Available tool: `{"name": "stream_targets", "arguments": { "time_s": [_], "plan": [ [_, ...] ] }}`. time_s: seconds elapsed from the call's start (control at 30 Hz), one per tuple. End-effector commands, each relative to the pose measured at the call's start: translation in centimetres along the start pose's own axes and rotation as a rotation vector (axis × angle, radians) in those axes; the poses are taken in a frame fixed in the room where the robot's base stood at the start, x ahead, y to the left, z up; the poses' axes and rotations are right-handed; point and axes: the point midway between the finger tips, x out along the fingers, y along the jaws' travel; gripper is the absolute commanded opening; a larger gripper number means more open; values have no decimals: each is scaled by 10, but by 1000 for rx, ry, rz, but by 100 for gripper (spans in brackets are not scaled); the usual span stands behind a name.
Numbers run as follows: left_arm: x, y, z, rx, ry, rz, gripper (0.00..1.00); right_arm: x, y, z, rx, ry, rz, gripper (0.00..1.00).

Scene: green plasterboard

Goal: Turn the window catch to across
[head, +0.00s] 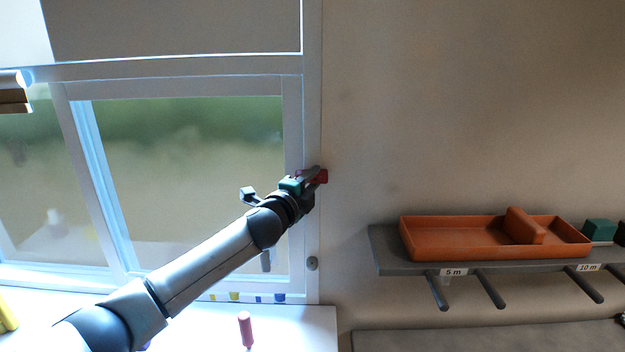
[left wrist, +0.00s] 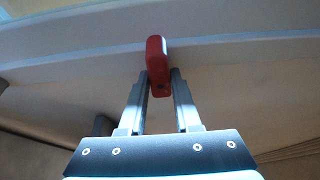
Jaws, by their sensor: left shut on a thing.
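The red window catch (head: 322,176) is on the right-hand upright of the white window frame (head: 312,110). My left gripper (head: 312,180) reaches up to it from the lower left. In the left wrist view, the catch (left wrist: 156,55) stands between the two fingers of the left gripper (left wrist: 161,80), which is shut on its lower part. The rest of the catch sticks out past the fingertips. The gripper partly hides the catch in the head view, so its exact angle is hard to tell there. My right gripper is not in view.
A grey round fitting (head: 312,263) is lower on the frame. A pink-handled tool (head: 245,325) stands on the white sill (head: 300,325). On the right, a grey shelf (head: 385,250) with pegs holds an orange tray (head: 450,242) and a green block (head: 599,230). The wall between is bare.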

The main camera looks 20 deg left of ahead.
Motion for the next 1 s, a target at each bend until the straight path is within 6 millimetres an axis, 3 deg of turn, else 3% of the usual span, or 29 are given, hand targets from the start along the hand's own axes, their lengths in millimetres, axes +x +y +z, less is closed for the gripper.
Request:
{"name": "stream_targets", "arguments": {
  "time_s": [0.27,0.3,0.57,1.0],
  "plan": [
    [0,1,0,2,0,1,0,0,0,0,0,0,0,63],
    [0,1,0,2,0,1,33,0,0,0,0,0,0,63],
    [0,0,0,1,0,1,62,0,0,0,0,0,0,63],
    [-8,1,1,1,-1,0,62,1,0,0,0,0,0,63]
  ]
}}
